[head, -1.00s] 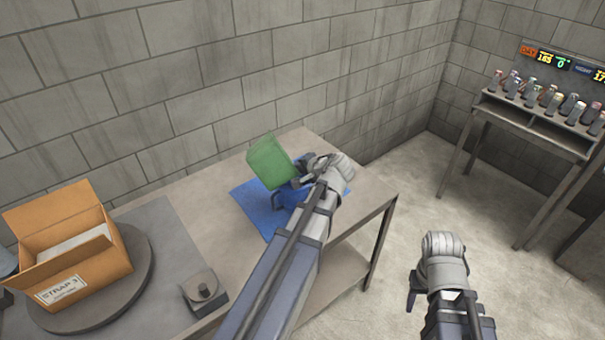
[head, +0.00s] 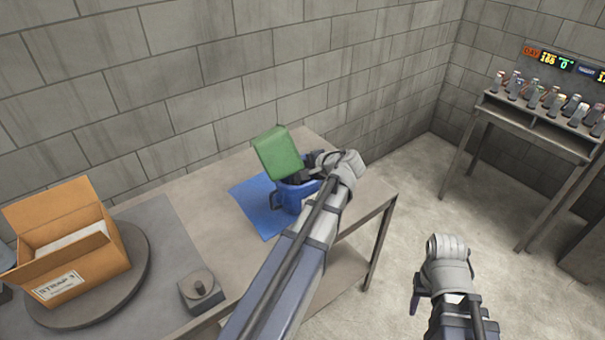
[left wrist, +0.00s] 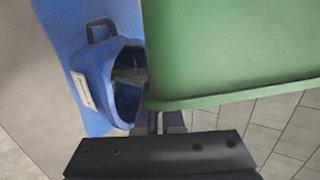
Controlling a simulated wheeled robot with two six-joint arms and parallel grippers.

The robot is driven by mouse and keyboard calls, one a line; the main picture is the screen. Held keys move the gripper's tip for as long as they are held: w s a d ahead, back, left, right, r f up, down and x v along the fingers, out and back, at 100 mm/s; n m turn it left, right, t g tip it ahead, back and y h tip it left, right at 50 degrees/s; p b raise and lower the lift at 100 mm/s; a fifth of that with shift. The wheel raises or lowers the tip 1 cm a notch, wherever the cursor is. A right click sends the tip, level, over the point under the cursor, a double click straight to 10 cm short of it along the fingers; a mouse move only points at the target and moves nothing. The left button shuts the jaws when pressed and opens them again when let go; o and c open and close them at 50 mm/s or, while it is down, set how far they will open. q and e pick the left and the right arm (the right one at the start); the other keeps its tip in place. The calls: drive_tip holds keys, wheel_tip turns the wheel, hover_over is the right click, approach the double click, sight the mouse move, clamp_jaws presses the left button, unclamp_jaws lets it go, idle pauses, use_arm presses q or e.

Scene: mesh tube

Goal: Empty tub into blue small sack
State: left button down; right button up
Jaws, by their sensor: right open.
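The green tub (head: 277,153) is tilted in the air above the blue small sack (head: 290,196), which stands open on a blue mat on the table. My left gripper (head: 308,170) is shut on the tub's edge, and the arm hides part of the sack. In the left wrist view the tub (left wrist: 235,50) fills the upper right. The sack (left wrist: 92,75) shows there with its round mouth open, a handle and a white label. Something greyish shows inside the mouth; I cannot tell what. The tub's inside is hidden. My right gripper (head: 418,298) is open and empty, low at the right.
The blue mat (head: 250,205) lies on the grey table (head: 215,175) against the block wall. An open cardboard box (head: 85,265) sits on a round turntable (head: 135,285) at left, near a small grey device (head: 202,291). A rack (head: 540,115) with several bottles stands far right.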

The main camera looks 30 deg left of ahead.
use_arm(q)
drive_tip(key=shift+s+a, duration=0.25)
drive_tip(key=shift+s, duration=0.05)
use_arm(e)
drive_tip(key=shift+a+r, duration=0.1)
drive_tip(key=shift+a, duration=0.3)
use_arm(q)
drive_tip(key=shift+s+a, duration=0.1)
drive_tip(key=shift+a, duration=0.05)
drive_tip(key=shift+t, duration=0.3)
use_arm(e)
drive_tip(key=shift+s+a+r, duration=0.1)
drive_tip(key=shift+a, duration=0.1)
use_arm(q)
drive_tip(key=shift+w+d+m+g+y, duration=0.3)
drive_tip(key=shift+w+d+g, duration=0.3)
drive_tip(key=shift+w, duration=0.35)
use_arm(e)
drive_tip(key=shift+w+d+f, duration=0.15)
drive_tip(key=shift+d+f, duration=0.1)
drive_tip(key=shift+d, duration=0.4)
drive_tip(key=shift+w+d+f, duration=0.15)
drive_tip(key=shift+d+f, duration=0.1)
drive_tip(key=shift+d, duration=0.4)
